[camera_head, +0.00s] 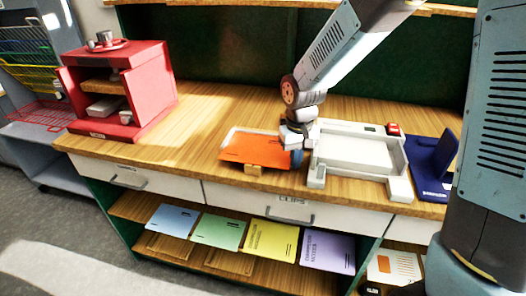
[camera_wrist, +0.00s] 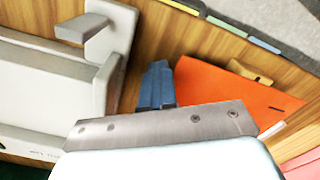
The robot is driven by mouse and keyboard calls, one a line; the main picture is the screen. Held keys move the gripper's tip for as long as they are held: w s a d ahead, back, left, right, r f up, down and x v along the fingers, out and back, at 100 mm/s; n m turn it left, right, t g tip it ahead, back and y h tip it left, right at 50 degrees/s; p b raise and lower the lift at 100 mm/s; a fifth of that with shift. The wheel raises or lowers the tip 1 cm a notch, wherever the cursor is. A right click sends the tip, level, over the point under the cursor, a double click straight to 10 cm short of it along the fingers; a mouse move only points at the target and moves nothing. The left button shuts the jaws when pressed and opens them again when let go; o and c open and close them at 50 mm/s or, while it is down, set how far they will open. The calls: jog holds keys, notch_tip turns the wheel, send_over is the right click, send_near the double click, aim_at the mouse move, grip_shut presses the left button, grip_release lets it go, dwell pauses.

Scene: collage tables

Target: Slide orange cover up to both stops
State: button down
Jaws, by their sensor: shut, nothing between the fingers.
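The orange cover (camera_head: 255,150) lies flat near the front edge of the table, with a pale border showing along its back and left. A small wooden tab (camera_head: 253,170) is at its front edge. It also shows in the wrist view (camera_wrist: 225,92). My gripper (camera_head: 297,158) is shut and empty, pointing down in the gap between the cover's right edge and a white tray-like frame (camera_head: 317,172). Its blue fingertips (camera_wrist: 157,85) are close beside the cover; I cannot tell whether they touch it. Which parts are the two stops is not clear.
A dark blue stand (camera_head: 432,165) is right of the frame, and a small red item (camera_head: 393,129) sits on the frame's back edge. A red cabinet (camera_head: 150,85) stands at the left. Coloured folders (camera_head: 270,241) lie on the shelf below. Bare wood lies between cabinet and cover.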

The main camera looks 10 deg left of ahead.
jog(key=shift+d, duration=0.1)
jog(key=shift+d, duration=0.45)
notch_tip(320, 180, up, 7)
dwell(0.5)
jog(key=s+d+r+m+t, duration=0.25)
jog(key=s+d+r, duration=0.25)
jog(key=d+r, duration=0.65)
jog(key=s+d+r+m+t, duration=0.2)
jog(key=s+d+r+t, duration=0.1)
jog(key=s+d, duration=0.8)
jog(key=shift+d+r, duration=0.2)
jog(key=shift+d, duration=0.15)
